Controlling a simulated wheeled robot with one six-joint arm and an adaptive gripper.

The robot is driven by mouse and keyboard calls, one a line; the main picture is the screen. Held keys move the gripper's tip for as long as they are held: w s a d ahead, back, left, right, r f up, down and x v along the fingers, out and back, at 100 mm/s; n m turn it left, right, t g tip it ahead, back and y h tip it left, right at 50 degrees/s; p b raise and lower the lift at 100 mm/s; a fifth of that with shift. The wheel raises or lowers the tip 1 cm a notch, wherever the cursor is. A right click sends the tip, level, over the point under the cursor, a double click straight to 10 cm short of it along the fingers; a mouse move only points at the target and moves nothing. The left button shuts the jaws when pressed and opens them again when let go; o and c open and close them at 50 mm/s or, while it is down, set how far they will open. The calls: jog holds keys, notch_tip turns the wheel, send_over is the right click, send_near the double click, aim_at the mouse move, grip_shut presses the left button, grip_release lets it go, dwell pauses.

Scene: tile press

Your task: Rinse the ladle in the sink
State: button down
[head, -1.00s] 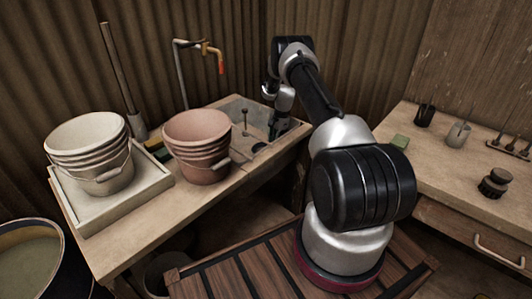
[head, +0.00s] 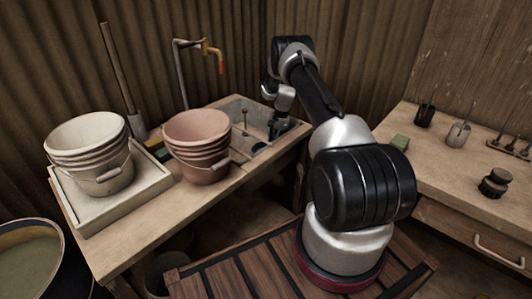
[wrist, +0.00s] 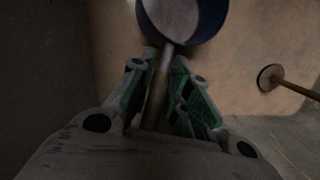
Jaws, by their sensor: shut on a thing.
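The ladle's dark blue bowl (wrist: 190,18) shows at the top of the wrist view, with a pale inside. Its thin handle (wrist: 160,88) runs down between the green-padded fingers. My gripper (wrist: 167,62) is shut on the handle. I cannot tell whether the bowl touches the sink floor. The tap (head: 207,48), with an orange-red handle, stands behind the sink; no running water is visible.
A thin upright rod on a round base (wrist: 272,77) stands in the sink beside the ladle. A stack of pink buckets (head: 198,145) stands just left of the sink. White buckets (head: 90,155) stand in a tray further left. A second bench (head: 450,165) is at the right.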

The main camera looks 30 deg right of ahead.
notch_tip(320, 180, up, 22)
dwell(2.5)
jog(key=shift+r, duration=0.1)
dwell(1.9)
jog(key=shift+r, duration=1.95)
